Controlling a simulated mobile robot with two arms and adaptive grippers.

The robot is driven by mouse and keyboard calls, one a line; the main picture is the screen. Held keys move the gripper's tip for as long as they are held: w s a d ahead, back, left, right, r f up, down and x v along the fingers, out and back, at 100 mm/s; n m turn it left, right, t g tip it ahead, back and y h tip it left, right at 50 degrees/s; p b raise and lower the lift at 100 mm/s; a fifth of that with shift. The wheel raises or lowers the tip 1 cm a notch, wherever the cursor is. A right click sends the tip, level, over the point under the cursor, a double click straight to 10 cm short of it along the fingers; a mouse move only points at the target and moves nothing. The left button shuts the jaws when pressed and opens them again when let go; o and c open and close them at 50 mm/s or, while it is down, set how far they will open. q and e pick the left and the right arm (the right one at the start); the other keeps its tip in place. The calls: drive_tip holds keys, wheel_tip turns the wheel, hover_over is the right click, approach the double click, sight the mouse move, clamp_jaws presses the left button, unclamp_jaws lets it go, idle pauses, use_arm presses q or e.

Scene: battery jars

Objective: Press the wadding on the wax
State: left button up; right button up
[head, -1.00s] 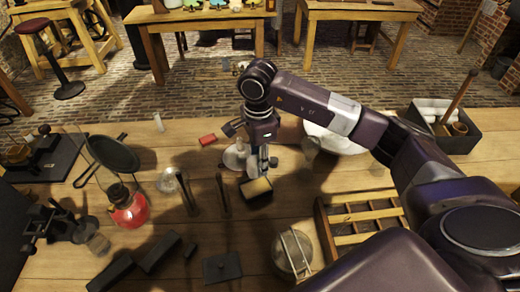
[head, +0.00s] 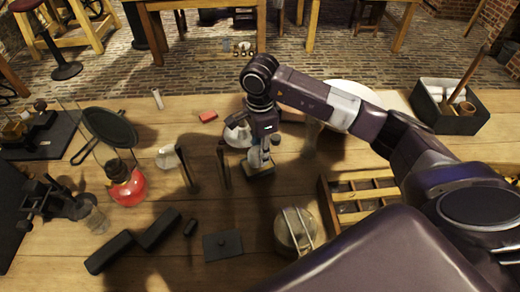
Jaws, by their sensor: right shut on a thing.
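My right gripper (head: 260,158) points down at the middle of the table. It is shut on a small pale thing, largely hidden by the fingers; I cannot tell for sure that it is the wadding. Directly under it is a small dark block (head: 260,175) with a tan top, which may be the wax; the gripper hides part of it. I cannot tell whether the held thing touches it. A white, fluffy-looking clump (head: 168,159) lies to the left. A small red block (head: 207,116) lies farther back. My left gripper is not in view.
A red-based lamp (head: 128,188) stands farther left. A wooden compartment tray (head: 325,200) and a round glass vessel (head: 296,230) are at front right. A black box (head: 460,122) is at back right.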

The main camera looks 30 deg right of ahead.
idle(0.7)
drive_tip(key=shift+s+f+b, duration=0.1)
drive_tip(key=shift+f+b, duration=0.5)
drive_tip(key=shift+b, duration=0.1)
idle(1.5)
drive_tip(key=shift+r+p, duration=0.5)
drive_tip(key=shift+r, duration=0.3)
drive_tip(key=shift+r+p, duration=1.45)
drive_tip(key=shift+r, duration=1.35)
